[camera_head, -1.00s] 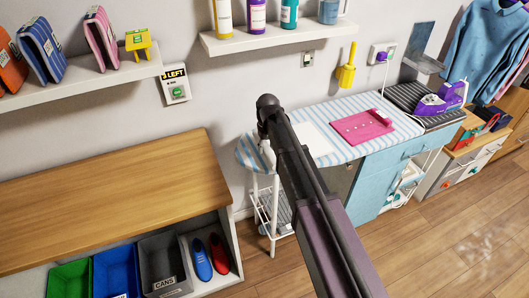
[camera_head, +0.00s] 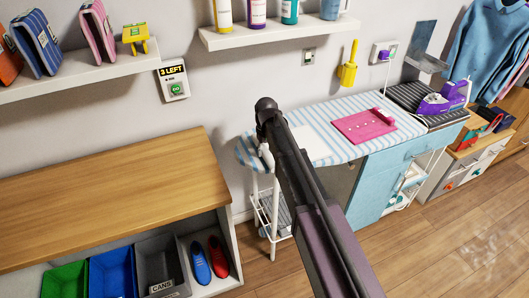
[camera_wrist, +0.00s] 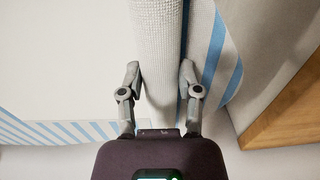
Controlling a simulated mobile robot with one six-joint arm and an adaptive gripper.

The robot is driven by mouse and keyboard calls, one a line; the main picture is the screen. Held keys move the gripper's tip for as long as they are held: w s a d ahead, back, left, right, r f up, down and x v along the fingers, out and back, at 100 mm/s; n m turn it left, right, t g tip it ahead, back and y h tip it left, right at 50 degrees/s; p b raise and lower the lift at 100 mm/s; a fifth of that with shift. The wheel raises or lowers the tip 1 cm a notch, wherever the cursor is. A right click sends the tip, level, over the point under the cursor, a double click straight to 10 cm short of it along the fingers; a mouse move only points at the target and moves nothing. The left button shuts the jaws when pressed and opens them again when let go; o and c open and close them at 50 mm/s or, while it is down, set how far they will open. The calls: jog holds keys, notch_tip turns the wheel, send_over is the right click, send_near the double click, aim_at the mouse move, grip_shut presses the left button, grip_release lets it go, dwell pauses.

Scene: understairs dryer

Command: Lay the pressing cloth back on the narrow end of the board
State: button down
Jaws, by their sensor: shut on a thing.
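The white pressing cloth (camera_head: 312,142) lies on the blue-striped board (camera_head: 345,106), toward its narrow, rounded left end, partly hidden behind my arm in the head view. In the wrist view, my gripper (camera_wrist: 160,72) is shut on a raised, rounded fold of the white cloth (camera_wrist: 157,35). A finger stands on each side of the fold. The striped board (camera_wrist: 217,70) shows to the right of the fold and at the lower left. My fingers are hidden behind my arm in the head view.
A pink folded item (camera_head: 364,126) lies on the board right of the cloth. A purple iron (camera_head: 445,98) stands at the wide end. A wooden-topped cabinet (camera_head: 110,195) stands left of the board. A shelf with bottles (camera_head: 280,34) hangs above.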

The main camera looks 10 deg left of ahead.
jog(key=shift+f, duration=0.1)
jog(key=shift+c, duration=1.5)
grip_release()
notch_tip(320, 180, up, 12)
jog(key=p, duration=1.2)
jog(key=shift+w+d, duration=0.1)
jog(key=s+d+m, duration=0.2)
jog(key=s+d, duration=0.4)
jog(key=d, duration=0.4)
jog(key=s+d+m, duration=0.2)
jog(key=s+d, duration=0.4)
jog(key=d, duration=0.5)
jog(key=s+d+m, duration=0.2)
jog(key=s+d, duration=0.5)
jog(key=d, duration=0.4)
jog(key=shift+m, duration=0.4)
